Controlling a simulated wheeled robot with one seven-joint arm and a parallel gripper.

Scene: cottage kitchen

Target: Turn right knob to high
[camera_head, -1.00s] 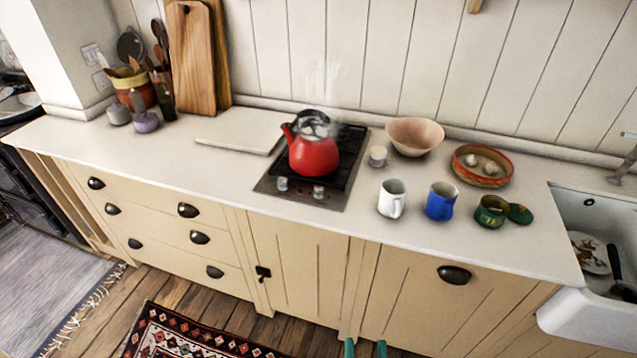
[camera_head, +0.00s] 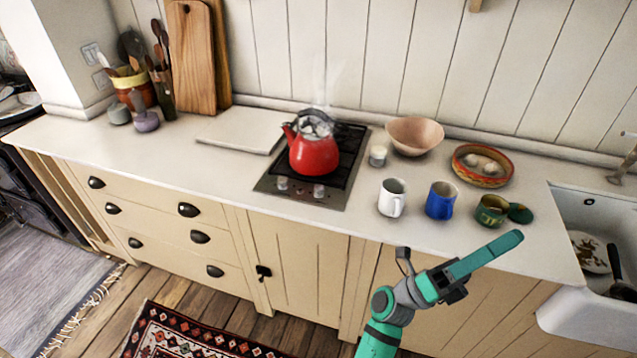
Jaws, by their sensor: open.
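The right knob (camera_head: 319,191) is a small silver knob on the front strip of the hob (camera_head: 332,198). The left knob (camera_head: 282,184) sits beside it. Both are too small to read a setting. A red kettle (camera_head: 314,155) stands on the hob behind the knobs, with faint steam above it. My teal gripper (camera_head: 508,244) is in front of the counter at lower right, pointing right and slightly up. It is open and empty, well to the right of the knob and not touching it. It is seen nearly side-on, so the gap between its fingers does not show.
A white mug (camera_head: 392,199), a blue mug (camera_head: 440,201) and a green mug (camera_head: 491,210) stand right of the hob. Behind them are a small jar (camera_head: 378,156), a pink bowl (camera_head: 415,136) and a patterned bowl (camera_head: 482,167). A sink (camera_head: 597,225) is at far right.

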